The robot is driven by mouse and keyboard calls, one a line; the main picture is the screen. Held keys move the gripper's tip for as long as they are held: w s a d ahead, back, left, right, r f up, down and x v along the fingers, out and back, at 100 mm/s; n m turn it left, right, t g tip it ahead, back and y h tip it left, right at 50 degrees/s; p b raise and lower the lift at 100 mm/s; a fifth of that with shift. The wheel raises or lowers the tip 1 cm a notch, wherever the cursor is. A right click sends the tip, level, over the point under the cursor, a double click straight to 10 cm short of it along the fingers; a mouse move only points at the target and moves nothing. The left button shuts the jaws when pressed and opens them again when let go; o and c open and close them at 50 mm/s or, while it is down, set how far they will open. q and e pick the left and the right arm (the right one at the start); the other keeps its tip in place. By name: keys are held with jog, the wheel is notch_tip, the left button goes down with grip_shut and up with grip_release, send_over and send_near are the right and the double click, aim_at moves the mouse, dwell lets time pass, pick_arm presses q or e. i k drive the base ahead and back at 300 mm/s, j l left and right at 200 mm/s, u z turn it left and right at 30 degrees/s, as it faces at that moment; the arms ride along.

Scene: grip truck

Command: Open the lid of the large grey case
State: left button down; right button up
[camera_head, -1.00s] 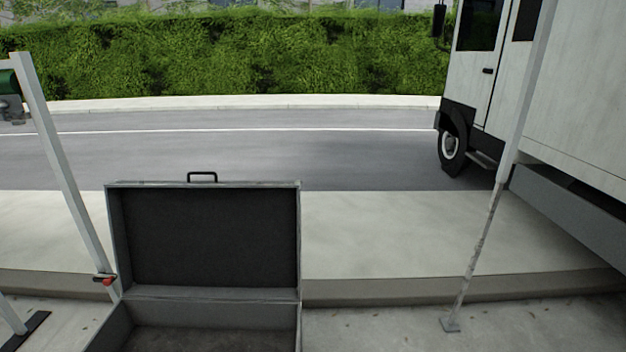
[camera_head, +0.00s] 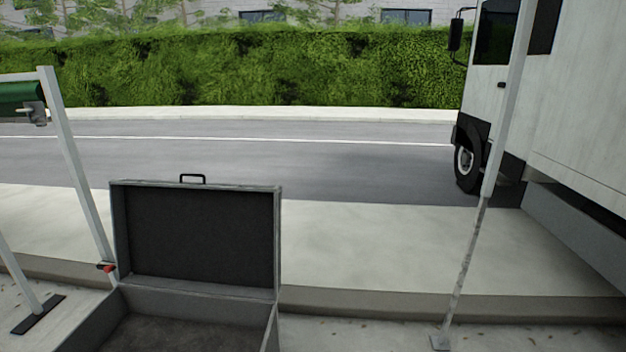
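The large grey case (camera_head: 190,297) stands on the pavement at the lower left of the head view. Its lid (camera_head: 200,235) is up, roughly upright at the far side, with the dark lining facing me. A black handle (camera_head: 192,178) is on the lid's top edge. The visible part of the case's inside looks empty. The near part of the case is cut off by the bottom of the frame. Neither of my grippers is in view.
A grey metal stand (camera_head: 78,170) with a green part (camera_head: 20,96) is close to the left of the case. A thin pole (camera_head: 465,270) stands at the right. A white truck (camera_head: 585,110) is parked on the right. Pavement between case and pole is clear.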

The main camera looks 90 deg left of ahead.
aim_at(218, 240)
jog(key=i+j+u, duration=0.1)
jog(key=u, duration=0.3)
jog(key=i+u, duration=0.5)
jog(key=u, duration=0.35)
jog(key=i+u, duration=0.2)
jog(key=u, duration=0.2)
jog(key=i+j+u, duration=0.2)
jog(key=i+u, duration=1.6)
jog(key=i+l+u, duration=0.1)
jog(key=i+u, duration=0.25)
jog(key=u, duration=0.15)
jog(key=i+l+u, duration=0.35)
jog(key=u, duration=0.15)
